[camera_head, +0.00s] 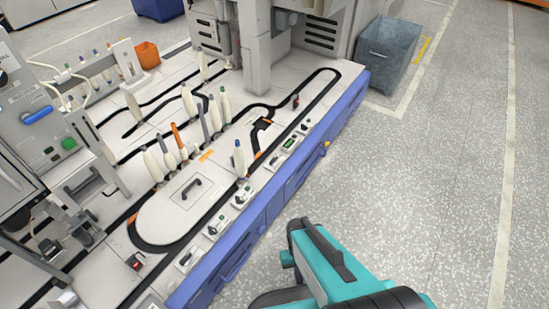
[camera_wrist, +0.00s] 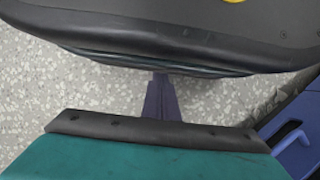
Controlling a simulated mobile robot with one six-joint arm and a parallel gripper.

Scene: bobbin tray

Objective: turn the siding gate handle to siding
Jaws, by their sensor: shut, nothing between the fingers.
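A small dark piece with an orange edge (camera_head: 263,123) sits on the black track where a short branch leaves it, in the head view. It may be the siding gate handle; it is too small to read its position for certain. My gripper (camera_wrist: 161,78) shows in the wrist view as two dark narrow fingers, shut together and empty. They point over the speckled floor, away from the bench. In the head view my teal arm is at the bottom, off the bench's front side, and I cannot make out the fingers there.
A white bobbin (camera_head: 239,158) stands near the front track, with several more behind it. A lidded plate with a black handle (camera_head: 191,187) lies inside the left loop. Small control boxes (camera_head: 243,195) line the blue front edge. A grey bin (camera_head: 388,55) stands beyond; floor at right is clear.

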